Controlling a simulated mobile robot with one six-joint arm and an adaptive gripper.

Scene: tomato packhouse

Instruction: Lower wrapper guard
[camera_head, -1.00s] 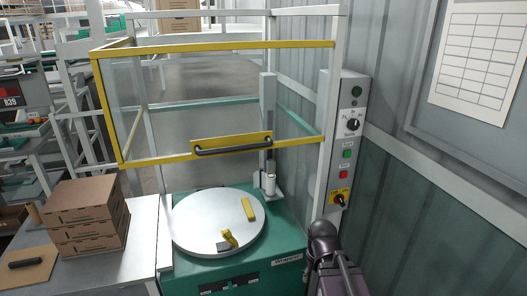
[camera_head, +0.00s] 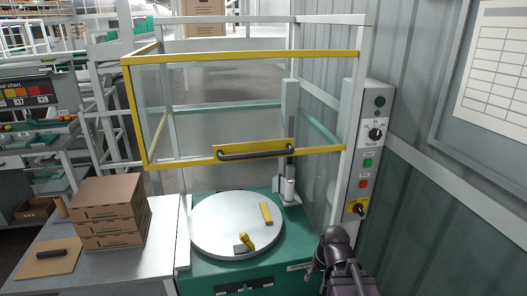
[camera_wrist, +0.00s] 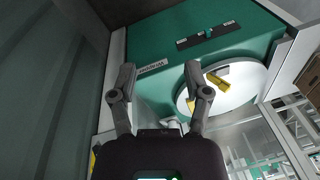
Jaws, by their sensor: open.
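The wrapper guard (camera_head: 245,56) is a clear panel box with a yellow frame, standing raised above the turntable. Its dark bar handle (camera_head: 254,153) sits on a yellow plate on the lower front rail. The round grey turntable (camera_head: 220,219) lies below on a green base, with open space between it and the guard. My arm shows at the bottom right in the head view, below the guard and right of the turntable. In the wrist view my gripper (camera_wrist: 157,84) is open and empty, its two fingers apart in front of the green base (camera_wrist: 160,38). The guard handle is not clear there.
Two yellow items, one at the turntable's front (camera_head: 247,242) and one at its right (camera_head: 266,212), lie on the turntable. A control panel (camera_head: 368,150) is on the right post beside a corrugated wall. Stacked cartons (camera_head: 110,212) stand on a table at left.

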